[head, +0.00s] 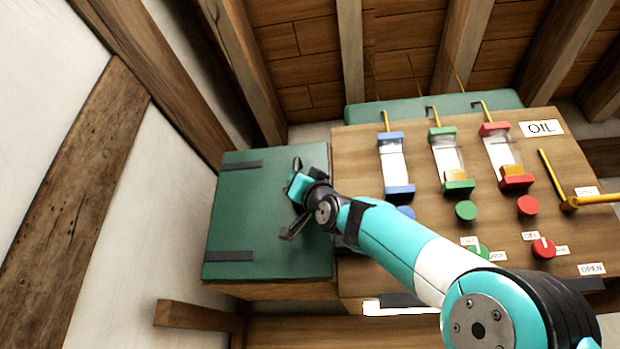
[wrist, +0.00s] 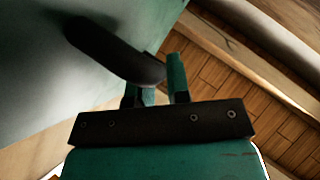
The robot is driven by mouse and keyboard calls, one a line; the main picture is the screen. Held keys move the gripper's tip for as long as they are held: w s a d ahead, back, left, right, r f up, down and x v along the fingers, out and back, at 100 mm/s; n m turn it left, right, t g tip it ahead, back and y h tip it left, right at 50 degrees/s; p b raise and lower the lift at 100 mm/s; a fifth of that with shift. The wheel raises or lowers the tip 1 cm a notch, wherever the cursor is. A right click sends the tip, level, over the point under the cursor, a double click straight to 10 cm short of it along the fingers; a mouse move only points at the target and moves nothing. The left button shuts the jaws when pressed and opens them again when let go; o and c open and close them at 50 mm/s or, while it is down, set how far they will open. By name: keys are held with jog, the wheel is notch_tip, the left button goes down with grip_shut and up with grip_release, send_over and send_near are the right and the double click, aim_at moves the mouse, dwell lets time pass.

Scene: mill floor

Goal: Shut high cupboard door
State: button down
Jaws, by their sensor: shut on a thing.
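The high cupboard door (head: 235,210) is a green panel at the left of the head view, with two dark hinge straps (head: 229,256) on its left side. It lies over the front of the wooden cupboard (head: 270,290); I cannot tell whether a small gap is left at its right edge. My gripper (head: 297,184) is at the door's right side, shut on the dark curved handle (wrist: 105,48). In the wrist view my gripper (wrist: 155,82) has the handle between its fingers, with the green door (wrist: 135,20) behind. My wrist hides part of the handle in the head view.
To the right is a wooden panel (head: 365,165) with glass oil gauges, coloured knobs and an OIL label (head: 541,128). A yellow lever (head: 590,200) sticks out at its right. A timber-framed wall (head: 70,180) stands close on the left, and roof beams (head: 352,60) are above.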

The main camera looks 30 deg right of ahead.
jog(key=shift+d+r, duration=0.15)
jog(key=c, duration=1.4)
grip_release()
jog(key=shift+w, duration=0.1)
jog(key=shift+w+d, duration=0.15)
jog(key=b+v, duration=1.3)
jog(key=v, duration=0.4)
jog(key=shift+f, duration=0.25)
